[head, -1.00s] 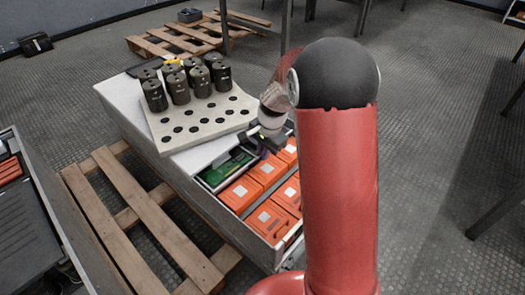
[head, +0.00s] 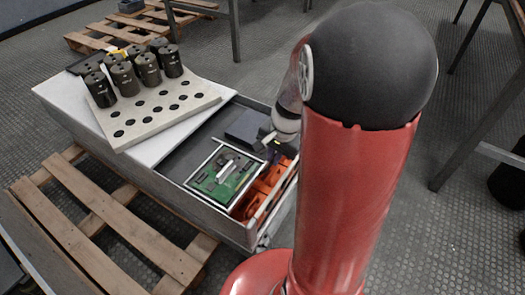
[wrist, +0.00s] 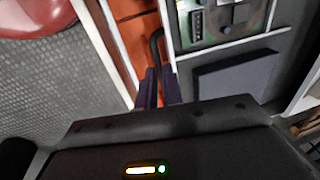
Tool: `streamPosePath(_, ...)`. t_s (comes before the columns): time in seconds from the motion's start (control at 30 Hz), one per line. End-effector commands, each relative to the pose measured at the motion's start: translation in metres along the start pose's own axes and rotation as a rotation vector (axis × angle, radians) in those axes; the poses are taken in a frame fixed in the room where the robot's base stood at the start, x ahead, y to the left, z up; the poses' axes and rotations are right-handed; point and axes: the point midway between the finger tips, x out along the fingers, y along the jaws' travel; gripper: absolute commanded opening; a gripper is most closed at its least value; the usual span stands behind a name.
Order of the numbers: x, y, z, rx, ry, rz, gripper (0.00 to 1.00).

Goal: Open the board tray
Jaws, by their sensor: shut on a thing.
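The board tray (head: 196,186) is a pale-framed tray carrying a green circuit board (head: 226,172). In the wrist view the tray's rim (wrist: 228,41) and board (wrist: 205,22) show at the top. My gripper (head: 271,146) is at the tray's right side, partly hidden behind my arm. In the wrist view its dark fingers (wrist: 160,88) are shut on a black handle (wrist: 154,45) beside the tray's edge.
A dark block (head: 246,128) sits behind the board. Several dark capacitors (head: 146,66) stand on a tilted holed plate (head: 160,112) on the cabinet top. A wooden pallet (head: 110,215) lies at the left.

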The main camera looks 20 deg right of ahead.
Motion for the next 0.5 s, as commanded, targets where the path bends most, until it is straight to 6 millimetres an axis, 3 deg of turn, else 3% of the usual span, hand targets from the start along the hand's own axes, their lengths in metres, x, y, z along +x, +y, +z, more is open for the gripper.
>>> streamPosePath(0.47,-0.0021,0.0060,-0.0003,0.000,0.001,-0.001,0.00)
streamPosePath(0.5,-0.0021,0.0059,-0.0003,0.000,0.001,-0.001,0.10)
